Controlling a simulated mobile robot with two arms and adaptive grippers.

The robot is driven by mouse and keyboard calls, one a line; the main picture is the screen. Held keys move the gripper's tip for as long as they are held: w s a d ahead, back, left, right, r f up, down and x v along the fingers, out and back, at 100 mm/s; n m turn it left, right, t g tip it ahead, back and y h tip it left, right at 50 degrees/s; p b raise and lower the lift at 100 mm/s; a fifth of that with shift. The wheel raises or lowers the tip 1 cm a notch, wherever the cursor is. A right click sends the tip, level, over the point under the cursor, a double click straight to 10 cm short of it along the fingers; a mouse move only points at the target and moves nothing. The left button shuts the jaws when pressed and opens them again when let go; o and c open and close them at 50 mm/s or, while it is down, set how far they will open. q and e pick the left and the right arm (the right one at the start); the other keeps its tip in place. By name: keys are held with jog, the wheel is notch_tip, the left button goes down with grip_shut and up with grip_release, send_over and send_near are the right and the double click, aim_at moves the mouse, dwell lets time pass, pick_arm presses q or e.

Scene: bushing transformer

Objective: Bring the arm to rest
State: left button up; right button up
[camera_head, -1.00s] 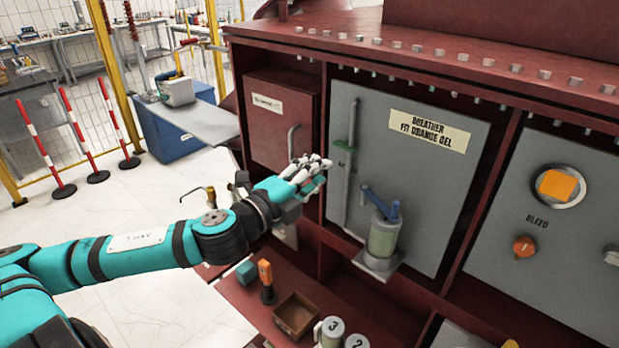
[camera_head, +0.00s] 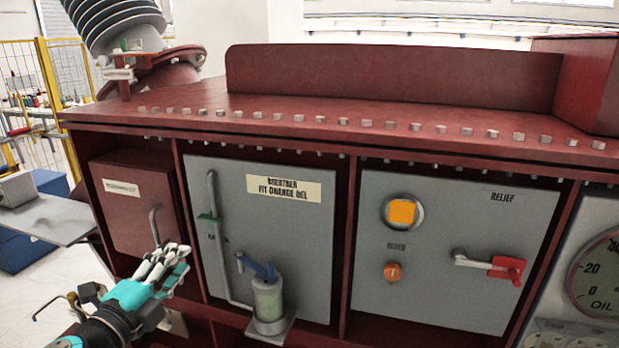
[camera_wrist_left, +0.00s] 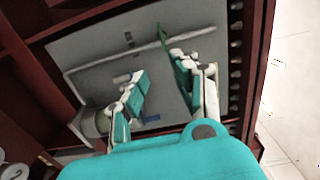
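My left gripper (camera_head: 166,268) is in the lower left of the head view, in front of the cabinet between the small red box and the grey breather panel. In the left wrist view (camera_wrist_left: 160,95) its two fingers stand apart with nothing between them. The breather panel (camera_head: 318,240) is behind the fingers, with its vertical pipe (camera_head: 214,225) and the breather canister (camera_head: 268,297) to the right of the hand. I cannot tell whether the fingers touch anything. Most of the left arm is below the picture. My right gripper is not in view.
The red box (camera_head: 120,190) with a handle is close behind the hand. To the right, the relief panel (camera_head: 455,290) carries an orange button (camera_head: 402,212), an orange knob (camera_head: 392,272) and a red lever (camera_head: 507,268). An oil gauge (camera_head: 603,275) is at the right edge. White floor is open at the left.

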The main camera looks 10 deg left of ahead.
pick_arm(q)
jog(key=s+a+f+n+g+y, duration=0.1)
jog(key=s+f+n+g+y, duration=0.35)
jog(key=f, duration=0.55)
jog(key=s+f+n+g+y, duration=0.1)
jog(key=s+f+n+g, duration=0.3)
jog(key=f+n, duration=0.55)
jog(key=s+d+f+n+g+h, duration=0.2)
jog(key=s+d+f+g, duration=0.1)
jog(key=s+d+f, duration=0.4)
jog(key=s+d+f+n+g+h, duration=0.1)
jog(key=s+d+f+g+h, duration=0.15)
jog(key=s+d+f, duration=0.4)
jog(key=s+a+f+g+y+b, duration=0.1)
jog(key=s+f+b, duration=0.15)
jog(key=f, duration=1.25)
jog(key=s+a+f+b, duration=0.1)
jog(key=a+f+b, duration=0.15)
jog(key=f, duration=1.15)
jog(key=s+a+f+b, duration=0.1)
jog(key=s+f+b, duration=0.1)
jog(key=s+f, duration=0.6)
jog(key=s+a+f+g+b, duration=0.1)
jog(key=s+f+b, duration=0.1)
jog(key=s+f, duration=0.6)
notch_tip(320, 180, down, 5)
jog(key=shift+s+r+g, duration=0.15)
jog(key=shift+r+g, duration=0.05)
jog(key=shift+g, duration=0.1)
jog(key=shift+a, duration=0.1)
